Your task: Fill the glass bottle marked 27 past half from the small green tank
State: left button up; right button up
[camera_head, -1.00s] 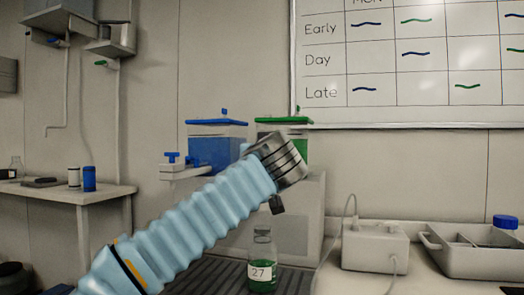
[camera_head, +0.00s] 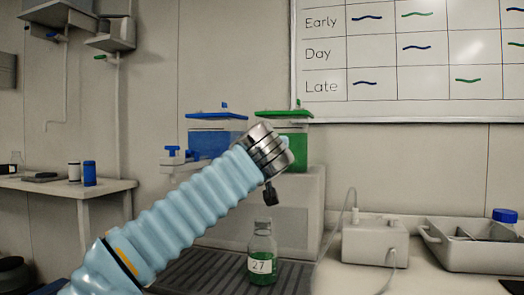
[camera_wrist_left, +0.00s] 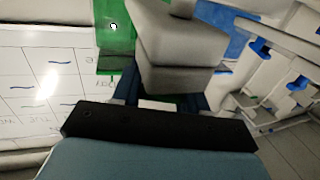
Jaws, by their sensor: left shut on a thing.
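The glass bottle marked 27 (camera_head: 262,254) stands upright on a dark ribbed mat (camera_head: 190,274). Green liquid shows in its lower part; the label partly hides the level. The small green tank (camera_head: 299,152) stands behind my left arm, and its green also shows in the left wrist view (camera_wrist_left: 116,35). My left gripper (camera_head: 270,194) is at the front of this tank, above the bottle. It is shut on what seems to be the tank's tap; my wrist hides most of it. Its dark fingers show at mid-frame in the left wrist view (camera_wrist_left: 160,92). My right gripper is not in view.
A blue tank (camera_head: 212,143) with a blue-handled tap (camera_head: 173,157) stands left of the green one. A grey box with a cable (camera_head: 375,243) and a grey tray (camera_head: 475,254) are at the right. A side table (camera_head: 110,188) is at the left.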

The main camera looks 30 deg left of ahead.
pick_arm(q)
jog(key=shift+m+t+h, duration=0.4)
jog(key=shift+m+h, duration=0.1)
jog(key=shift+h, duration=0.3)
jog(key=shift+d+r+m+t+h, duration=0.15)
jog(key=shift+m+t+h, duration=0.15)
jog(key=shift+m+h, duration=0.4)
jog(key=shift+d+f+m+t+h, duration=0.1)
jog(key=shift+m+t+h, duration=0.25)
jog(key=shift+h, duration=0.65)
jog(key=o, duration=1.1)
jog(key=shift+r, duration=0.1)
jog(key=shift+c, duration=0.2)
jog(key=shift+s, duration=0.15)
jog(key=b+v, duration=0.2)
jog(key=v, duration=1.1)
jog(key=shift+s, duration=0.2)
